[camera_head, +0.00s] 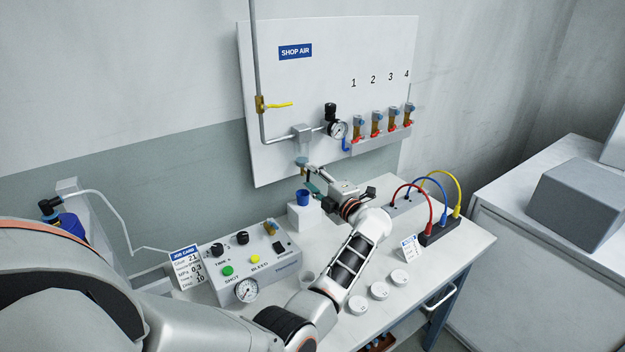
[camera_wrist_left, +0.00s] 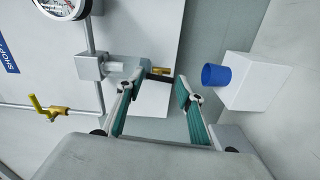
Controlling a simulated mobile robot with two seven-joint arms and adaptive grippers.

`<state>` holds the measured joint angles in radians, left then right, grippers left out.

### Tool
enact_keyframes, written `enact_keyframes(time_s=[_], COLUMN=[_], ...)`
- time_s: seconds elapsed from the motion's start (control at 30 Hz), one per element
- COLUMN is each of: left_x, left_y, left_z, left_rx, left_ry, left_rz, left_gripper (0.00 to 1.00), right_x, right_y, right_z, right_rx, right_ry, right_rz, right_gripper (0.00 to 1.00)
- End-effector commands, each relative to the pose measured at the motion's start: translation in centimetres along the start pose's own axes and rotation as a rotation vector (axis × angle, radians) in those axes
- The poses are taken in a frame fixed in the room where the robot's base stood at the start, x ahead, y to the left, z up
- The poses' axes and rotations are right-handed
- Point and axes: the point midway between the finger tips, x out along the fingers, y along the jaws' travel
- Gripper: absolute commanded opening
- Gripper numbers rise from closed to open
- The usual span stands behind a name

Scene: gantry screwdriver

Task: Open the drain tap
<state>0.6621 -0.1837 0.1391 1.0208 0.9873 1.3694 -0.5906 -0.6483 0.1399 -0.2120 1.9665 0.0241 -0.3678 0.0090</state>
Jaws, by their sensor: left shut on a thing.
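The drain tap is a small brass fitting (camera_wrist_left: 160,72) at the lower end of the pale bowl (camera_head: 302,160) that hangs under the grey filter body (camera_head: 301,133) on the air line. The bowl also shows in the left wrist view (camera_wrist_left: 122,67). My left gripper (camera_head: 307,174) reaches up under the bowl, its teal fingers (camera_wrist_left: 154,90) on either side of the brass tap and shut on it. In the head view the fingers hide the tap. The exact contact is hard to see. My right gripper is in neither view.
A blue cup (camera_head: 303,198) stands on a white block (camera_head: 300,216) just below the tap. A gauge (camera_head: 338,130) and several brass valves are to the right. A control box (camera_head: 248,262), several white discs and coloured cables (camera_head: 440,205) occupy the bench.

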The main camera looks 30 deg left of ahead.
Motion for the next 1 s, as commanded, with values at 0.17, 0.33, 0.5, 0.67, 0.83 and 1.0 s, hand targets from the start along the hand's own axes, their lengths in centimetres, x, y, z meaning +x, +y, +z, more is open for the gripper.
enact_keyframes(time_s=[0.17, 0.33, 0.5, 0.67, 0.83, 1.0], left_x=[-0.1, -0.1, 0.0, 0.0, 0.0, 0.1], left_y=[-0.2, -0.1, 0.0, 0.0, 0.2, 0.5], left_z=[0.0, 0.0, 0.0, 0.0, 0.0, -0.1], left_rx=[0.001, 0.001, 0.001, 0.005, 0.074, 0.257], left_ry=[-0.001, -0.001, 0.0, 0.0, -0.001, 0.0], left_rz=[-0.003, -0.002, -0.001, 0.0, 0.0, 0.002], left_gripper=[0.54, 0.54, 0.54, 0.54, 0.54, 0.54], right_x=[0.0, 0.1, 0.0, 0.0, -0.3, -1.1], right_y=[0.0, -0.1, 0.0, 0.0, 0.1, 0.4], right_z=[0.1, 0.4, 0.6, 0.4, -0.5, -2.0], right_rx=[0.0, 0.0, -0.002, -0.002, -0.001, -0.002], right_ry=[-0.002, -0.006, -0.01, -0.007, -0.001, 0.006], right_rz=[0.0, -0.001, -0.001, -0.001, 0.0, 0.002], right_gripper=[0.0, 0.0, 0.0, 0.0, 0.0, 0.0])
